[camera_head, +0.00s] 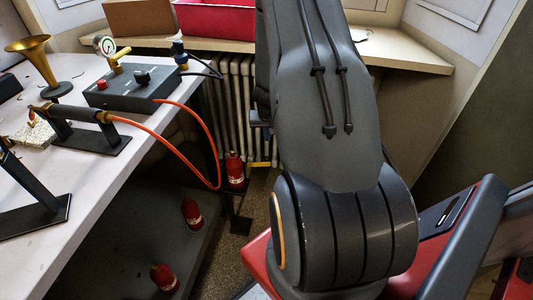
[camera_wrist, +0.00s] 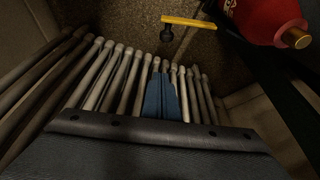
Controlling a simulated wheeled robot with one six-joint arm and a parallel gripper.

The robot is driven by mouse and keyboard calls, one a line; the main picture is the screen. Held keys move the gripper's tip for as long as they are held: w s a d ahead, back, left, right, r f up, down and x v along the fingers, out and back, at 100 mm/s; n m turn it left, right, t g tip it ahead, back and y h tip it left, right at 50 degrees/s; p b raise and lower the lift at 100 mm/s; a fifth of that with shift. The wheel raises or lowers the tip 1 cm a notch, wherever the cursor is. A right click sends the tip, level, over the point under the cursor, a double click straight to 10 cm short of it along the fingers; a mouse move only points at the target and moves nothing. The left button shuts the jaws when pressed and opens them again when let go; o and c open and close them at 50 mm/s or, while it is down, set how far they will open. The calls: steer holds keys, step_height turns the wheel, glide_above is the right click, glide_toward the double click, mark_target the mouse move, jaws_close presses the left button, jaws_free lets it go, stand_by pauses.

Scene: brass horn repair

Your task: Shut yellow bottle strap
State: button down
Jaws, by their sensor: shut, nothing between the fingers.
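A red bottle (camera_head: 234,170) with a brass-coloured tip stands on a black bracket by the radiator in the head view. It also shows at the top right of the wrist view (camera_wrist: 262,20). A yellow strap (camera_wrist: 190,21) with a dark round knob sticks out beside the bottle, apart from its front. A bit of the strap (camera_head: 262,164) shows right of the bottle in the head view. My gripper (camera_wrist: 160,98) has its blue fingers together and empty, apart from the strap and bottle. In the head view my arm hides much of it.
A white radiator (camera_head: 236,95) stands behind the bottle. A white workbench (camera_head: 60,200) on the left carries a grey control box (camera_head: 130,90) and a brass horn (camera_head: 32,55). An orange hose (camera_head: 190,178) hangs close to the bottle. Other red bottles (camera_head: 193,214) stand lower down.

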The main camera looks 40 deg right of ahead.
step_height(320, 180, down, 7)
steer(key=s+a+b, duration=0.1)
steer(key=b, duration=0.4)
steer(key=shift+s+r, duration=0.1)
stand_by(0.4)
